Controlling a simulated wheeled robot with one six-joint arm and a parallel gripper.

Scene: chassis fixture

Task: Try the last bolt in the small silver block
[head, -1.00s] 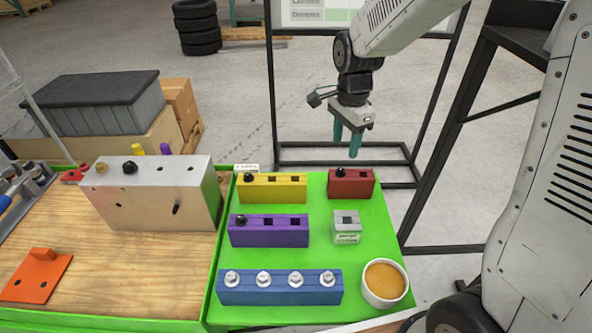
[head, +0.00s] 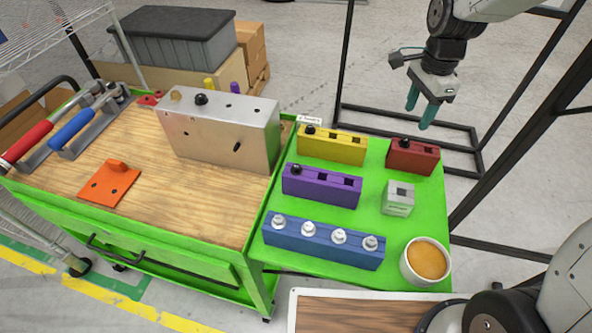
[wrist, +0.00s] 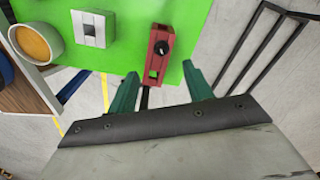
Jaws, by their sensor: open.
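The small silver block (head: 398,198) stands on the green tray top (head: 340,225), with dark square openings on top; it also shows in the wrist view (wrist: 93,28). A red block (head: 413,157) with a black bolt (head: 405,143) lies behind it. A yellow block (head: 333,147) and a purple block (head: 320,186) each carry one black bolt at their left end. A blue block (head: 322,242) holds several silver bolts. My gripper (head: 420,112) is open and empty, above and behind the red block. In the wrist view the red block (wrist: 158,55) lies between and beyond my fingers.
A large silver block (head: 220,130) with a black bolt stands on the wooden bench top (head: 150,185). An orange bracket (head: 110,184) and red- and blue-handled clamps (head: 72,128) lie to the left. An orange-filled bowl (head: 425,262) sits at the tray's front right corner. Dark frame posts stand behind.

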